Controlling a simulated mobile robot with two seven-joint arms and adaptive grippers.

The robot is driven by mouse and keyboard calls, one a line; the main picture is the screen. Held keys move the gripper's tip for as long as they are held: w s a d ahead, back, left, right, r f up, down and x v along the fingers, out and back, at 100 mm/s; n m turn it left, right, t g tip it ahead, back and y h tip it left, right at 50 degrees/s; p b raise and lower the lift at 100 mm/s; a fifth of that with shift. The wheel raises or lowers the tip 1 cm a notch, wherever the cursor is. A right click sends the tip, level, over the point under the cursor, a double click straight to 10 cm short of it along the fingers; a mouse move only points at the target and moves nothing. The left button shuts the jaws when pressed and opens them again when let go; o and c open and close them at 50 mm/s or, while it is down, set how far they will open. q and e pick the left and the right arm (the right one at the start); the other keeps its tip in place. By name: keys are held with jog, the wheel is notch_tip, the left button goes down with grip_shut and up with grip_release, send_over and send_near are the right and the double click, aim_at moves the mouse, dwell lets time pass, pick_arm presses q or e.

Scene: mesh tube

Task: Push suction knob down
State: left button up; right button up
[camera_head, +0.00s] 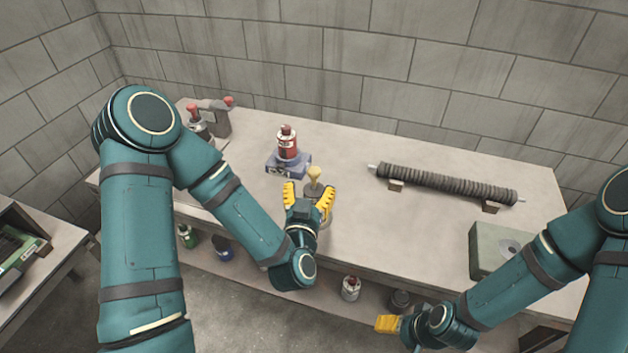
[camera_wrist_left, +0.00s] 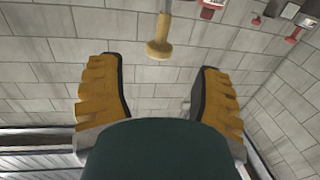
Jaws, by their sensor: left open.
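The suction knob (camera_head: 314,175) is a pale yellow, round-topped knob standing upright on the table near its front middle. Its base is partly hidden by my left gripper. My left gripper (camera_head: 308,194) is open, its yellow fingers spread on the near side of the knob. In the left wrist view the knob (camera_wrist_left: 159,48) appears inverted, beyond and between the fingertips (camera_wrist_left: 157,75), with nothing held. I cannot tell whether a finger touches it. My right gripper (camera_head: 388,323) is low at the right, in front of the table; only a yellow finger part shows.
A red bottle (camera_head: 287,143) stands on a blue block (camera_head: 289,166) behind the knob. A dark ribbed tube (camera_head: 445,183) rests on small supports at the right. A grey-green box (camera_head: 492,248) sits at the right end. Several bottles stand on the lower shelf. The table's centre is clear.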

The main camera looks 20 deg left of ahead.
aim_at(313, 178)
pick_arm(q)
jog(key=shift+w+a+b, duration=0.2)
jog(key=shift+w, duration=1.45)
jog(key=shift+w+a+b, duration=0.15)
jog(key=shift+w+a, duration=0.05)
jog(key=shift+w, duration=1.4)
grip_shut()
